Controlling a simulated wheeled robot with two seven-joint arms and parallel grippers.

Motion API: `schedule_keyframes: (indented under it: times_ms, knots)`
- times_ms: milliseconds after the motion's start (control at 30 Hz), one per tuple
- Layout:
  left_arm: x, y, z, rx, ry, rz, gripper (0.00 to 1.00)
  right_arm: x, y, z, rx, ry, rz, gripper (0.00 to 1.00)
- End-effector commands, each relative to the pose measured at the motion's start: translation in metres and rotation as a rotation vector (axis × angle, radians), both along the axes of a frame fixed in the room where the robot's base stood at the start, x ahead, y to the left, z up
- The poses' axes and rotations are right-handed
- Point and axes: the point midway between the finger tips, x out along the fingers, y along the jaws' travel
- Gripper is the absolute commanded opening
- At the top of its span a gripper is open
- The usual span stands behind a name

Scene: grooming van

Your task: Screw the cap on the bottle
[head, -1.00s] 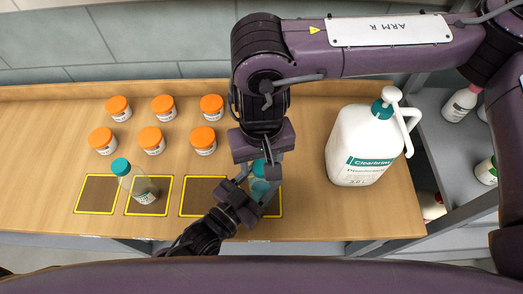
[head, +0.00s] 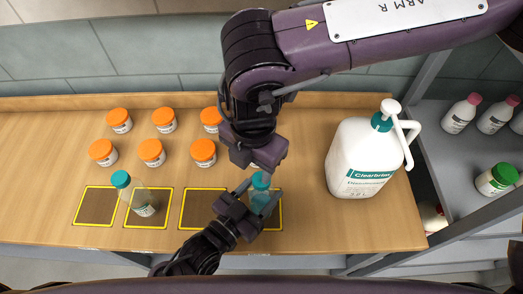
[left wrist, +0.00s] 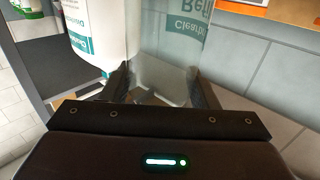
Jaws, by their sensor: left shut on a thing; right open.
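A clear bottle (head: 259,202) with a teal cap (head: 261,181) on its top stands upright on the rightmost yellow-edged mat (head: 277,217). I cannot tell how tight the cap is. My left gripper (head: 258,203) is shut on this bottle's body, from the near left. In the left wrist view the see-through bottle (left wrist: 165,72) is between the two fingers (left wrist: 162,88). My right gripper (head: 257,160) is open and empty, pointing down, just behind and above the cap, apart from it.
Several orange-lidded jars (head: 151,152) stand in two rows behind the mats. A large white pump jug (head: 362,160) stands to the right. Two mats (head: 97,206) (head: 200,208) are empty. A grey shelf (head: 455,180) with bottles is at the far right.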

Motion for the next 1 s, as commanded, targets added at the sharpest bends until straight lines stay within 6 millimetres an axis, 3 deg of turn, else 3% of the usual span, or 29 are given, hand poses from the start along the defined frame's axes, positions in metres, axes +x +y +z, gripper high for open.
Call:
schedule_keyframes:
  times_ms: [1000]
  knots:
    - [0.000, 0.000, 0.000, -0.001, -0.001, 0.000, 0.00, -0.004, -0.009, 0.030, -0.043, -0.061, 2.448, 0.52]
